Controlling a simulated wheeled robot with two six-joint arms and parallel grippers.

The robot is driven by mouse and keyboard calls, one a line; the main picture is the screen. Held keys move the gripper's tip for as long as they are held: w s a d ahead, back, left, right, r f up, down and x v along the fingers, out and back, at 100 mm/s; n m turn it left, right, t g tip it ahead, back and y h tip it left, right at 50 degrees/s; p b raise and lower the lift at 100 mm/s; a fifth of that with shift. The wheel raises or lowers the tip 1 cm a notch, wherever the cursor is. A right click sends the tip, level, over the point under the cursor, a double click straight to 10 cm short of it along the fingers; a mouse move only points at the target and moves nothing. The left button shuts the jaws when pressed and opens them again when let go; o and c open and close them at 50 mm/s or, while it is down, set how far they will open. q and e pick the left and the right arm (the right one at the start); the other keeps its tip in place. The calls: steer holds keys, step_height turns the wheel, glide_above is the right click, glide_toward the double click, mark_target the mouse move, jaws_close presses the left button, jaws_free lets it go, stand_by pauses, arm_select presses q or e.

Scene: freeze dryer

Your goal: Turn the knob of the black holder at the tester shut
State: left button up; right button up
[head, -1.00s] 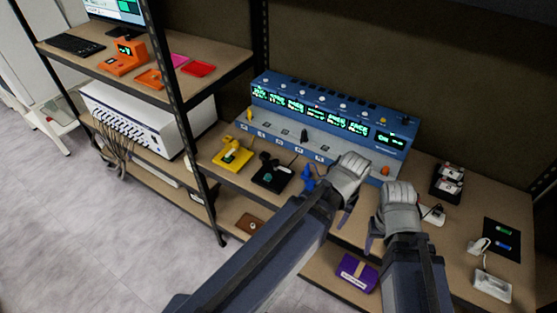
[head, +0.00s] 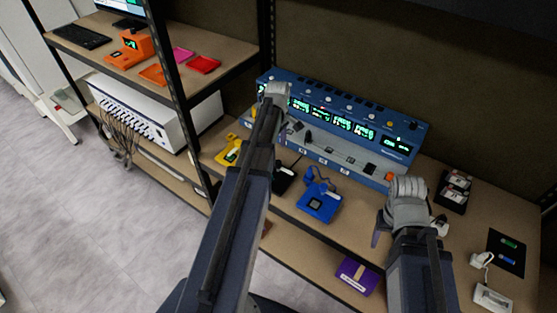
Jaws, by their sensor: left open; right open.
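The tester (head: 398,165) is a long blue unit with green displays at the back of the bench. The black holder (head: 284,180) sits in front of it, between the yellow holder (head: 230,152) and the blue holder (head: 318,205). My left arm hides most of the black holder, and its knob cannot be made out. My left gripper (head: 276,105) is open and raised in front of the tester's left part, beyond the black holder; its fingers are mostly hidden. My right gripper (head: 381,236) is open and empty above the bench, right of the blue holder.
A black rack with white items (head: 455,190) stands right of the tester. A black mat (head: 507,250) and a white device (head: 492,297) lie at the right. A dark shelf post (head: 180,100) rises at the left. A purple box (head: 357,276) sits on the lower shelf.

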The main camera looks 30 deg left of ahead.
mark_target(278, 162)
arm_select(q)
steer(key=shift+f+b, duration=3.7)
steer(key=shift+f, duration=0.2)
steer(key=shift+r, duration=0.1)
steer(key=shift+c, duration=0.2)
jaws_close()
